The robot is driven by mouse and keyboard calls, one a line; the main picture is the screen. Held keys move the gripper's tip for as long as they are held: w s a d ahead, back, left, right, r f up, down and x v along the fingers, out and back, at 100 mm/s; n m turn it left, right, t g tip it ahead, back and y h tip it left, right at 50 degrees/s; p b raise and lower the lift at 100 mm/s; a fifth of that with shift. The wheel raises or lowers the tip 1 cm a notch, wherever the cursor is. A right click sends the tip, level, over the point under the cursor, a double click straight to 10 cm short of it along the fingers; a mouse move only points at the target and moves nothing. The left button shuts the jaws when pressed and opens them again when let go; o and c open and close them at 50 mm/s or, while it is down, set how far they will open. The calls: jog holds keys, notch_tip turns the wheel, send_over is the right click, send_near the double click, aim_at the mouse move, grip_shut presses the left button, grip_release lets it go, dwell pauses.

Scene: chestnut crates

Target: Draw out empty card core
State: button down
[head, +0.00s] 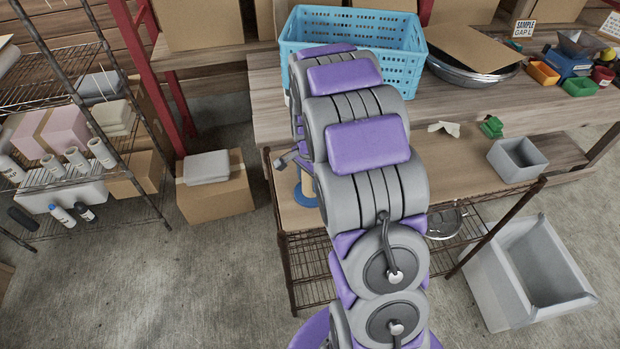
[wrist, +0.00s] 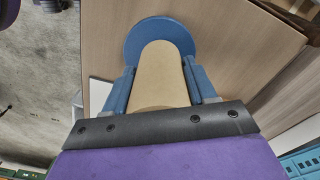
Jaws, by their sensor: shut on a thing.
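The card core (wrist: 160,80) is a plain tan tube in the wrist view. My gripper (wrist: 161,68) is shut on it, with one blue finger on each side. Behind the far end of the core is a blue round disc (wrist: 147,31); I cannot tell whether the core touches it. In the head view, the blue disc (head: 304,197) lies on the wooden top of the low bench, with a bit of the tan core (head: 308,184) above it. My arm hides most of the gripper there.
The low bench (head: 455,183) carries a grey open box (head: 517,159) and a small green object (head: 491,127). A blue crate (head: 400,70) stands on the bench behind. A grey bin (head: 530,275) is on the floor at right. A wire rack (head: 110,130) stands at left.

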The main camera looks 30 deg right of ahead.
jog(key=shift+r+p, duration=0.3)
jog(key=shift+r, duration=0.2)
jog(key=c, duration=0.8)
grip_release()
jog(key=shift+c, duration=0.2)
grip_shut()
jog(key=shift+r+p, duration=0.9)
jog(key=shift+r, duration=0.8)
